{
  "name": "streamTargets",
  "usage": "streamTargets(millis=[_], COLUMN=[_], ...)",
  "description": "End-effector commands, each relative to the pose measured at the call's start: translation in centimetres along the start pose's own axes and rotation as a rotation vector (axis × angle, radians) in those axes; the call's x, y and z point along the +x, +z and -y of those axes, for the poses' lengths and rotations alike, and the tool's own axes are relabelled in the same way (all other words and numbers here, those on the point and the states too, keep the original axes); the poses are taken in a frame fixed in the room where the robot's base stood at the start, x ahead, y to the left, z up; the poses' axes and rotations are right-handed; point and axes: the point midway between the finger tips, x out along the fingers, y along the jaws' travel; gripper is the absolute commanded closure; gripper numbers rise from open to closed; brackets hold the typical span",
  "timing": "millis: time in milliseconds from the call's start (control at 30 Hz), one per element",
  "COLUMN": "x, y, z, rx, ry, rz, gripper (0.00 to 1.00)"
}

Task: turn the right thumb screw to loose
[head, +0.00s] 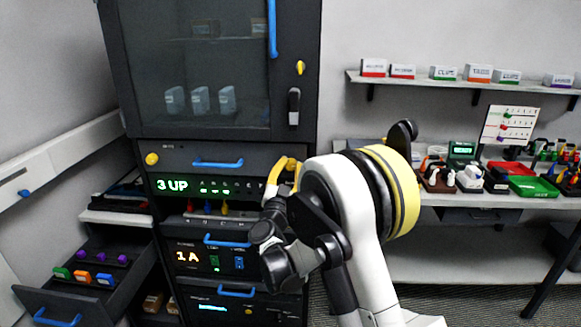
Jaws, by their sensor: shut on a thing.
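The dark drawer panel (178,158) in the equipment cabinet has a blue handle (218,163) and a round yellow thumb screw (151,159) at its left end. My gripper (287,164), with yellow fingers, is at the right end of this panel, where the right thumb screw sits. It is shut on the right thumb screw, which the fingers and my arm hide. How far the screw is turned cannot be seen.
An open drawer (60,299) with coloured pieces juts out at lower left. A workbench (470,200) with trays and tools stands at right, under a wall shelf (440,82).

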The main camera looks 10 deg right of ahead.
Motion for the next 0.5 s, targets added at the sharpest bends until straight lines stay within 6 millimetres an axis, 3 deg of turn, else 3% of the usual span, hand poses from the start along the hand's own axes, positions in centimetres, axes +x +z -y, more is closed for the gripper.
streamTargets(millis=[500], x=[0.06], y=[-0.08], z=[-0.03], rx=[0.234], ry=[0.081], rz=[0.009], gripper=[1.00])
